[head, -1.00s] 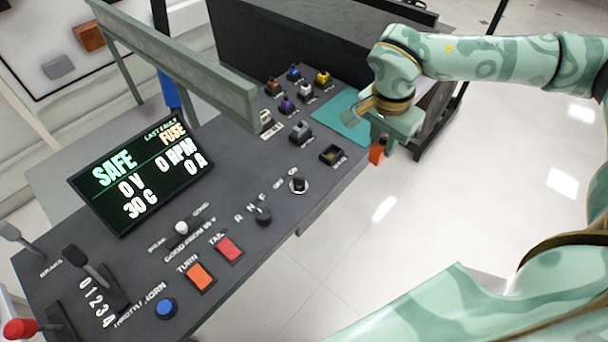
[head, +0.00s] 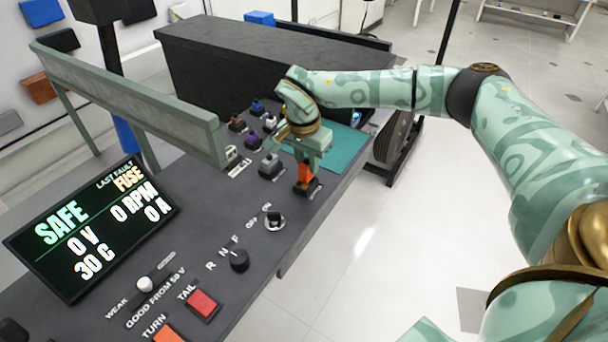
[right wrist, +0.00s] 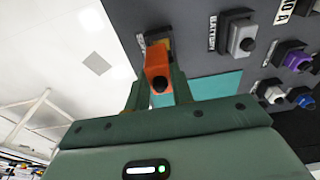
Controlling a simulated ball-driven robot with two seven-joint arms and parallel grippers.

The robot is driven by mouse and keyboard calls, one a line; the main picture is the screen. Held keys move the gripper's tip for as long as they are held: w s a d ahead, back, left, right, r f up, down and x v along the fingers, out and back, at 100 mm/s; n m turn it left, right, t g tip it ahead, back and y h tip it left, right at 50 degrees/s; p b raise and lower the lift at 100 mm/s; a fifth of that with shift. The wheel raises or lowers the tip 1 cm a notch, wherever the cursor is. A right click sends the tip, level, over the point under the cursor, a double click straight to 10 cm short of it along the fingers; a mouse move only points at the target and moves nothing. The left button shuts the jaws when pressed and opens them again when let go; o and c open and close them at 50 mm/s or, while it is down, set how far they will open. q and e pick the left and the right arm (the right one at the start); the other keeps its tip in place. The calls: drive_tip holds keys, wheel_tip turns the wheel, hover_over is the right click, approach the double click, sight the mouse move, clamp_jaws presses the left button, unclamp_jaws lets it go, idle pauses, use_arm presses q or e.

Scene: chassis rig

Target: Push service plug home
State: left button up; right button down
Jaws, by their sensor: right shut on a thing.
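The orange service plug (head: 304,173) is between the fingers of my right gripper (head: 305,165), above a dark socket (head: 307,187) near the panel's right edge. In the right wrist view the orange plug (right wrist: 158,66) sits between both green fingers (right wrist: 158,90), its far end at the socket. A little yellow of the socket shows behind it. I cannot tell how deep the plug sits. My left gripper is not in view.
A grey battery connector (head: 270,166) stands close left of the socket, with several coloured connectors behind it. A teal mat (head: 346,150) lies beyond. A rail (head: 130,105) and the display (head: 90,225) are to the left. An off/on key switch (head: 274,219) is nearer.

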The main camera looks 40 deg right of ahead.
sight(306, 172)
drive_tip(key=f, duration=0.1)
drive_tip(key=f+b, duration=0.2)
drive_tip(key=f, duration=0.1)
drive_tip(key=shift+w, duration=0.25)
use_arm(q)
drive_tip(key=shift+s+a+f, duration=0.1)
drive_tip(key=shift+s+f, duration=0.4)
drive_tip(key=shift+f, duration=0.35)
use_arm(e)
drive_tip(key=shift+r, duration=0.1)
drive_tip(key=c, duration=1.2)
unclamp_jaws()
drive_tip(key=r+p, duration=0.1)
drive_tip(key=r, duration=0.3)
drive_tip(key=a+r+p, duration=0.1)
drive_tip(key=r+p, duration=0.1)
drive_tip(key=r, duration=0.2)
drive_tip(key=r+p, duration=0.1)
drive_tip(key=r, duration=0.3)
drive_tip(key=shift+s+a+p, duration=0.25)
drive_tip(key=shift+s+p, duration=0.05)
drive_tip(key=shift+p, duration=0.05)
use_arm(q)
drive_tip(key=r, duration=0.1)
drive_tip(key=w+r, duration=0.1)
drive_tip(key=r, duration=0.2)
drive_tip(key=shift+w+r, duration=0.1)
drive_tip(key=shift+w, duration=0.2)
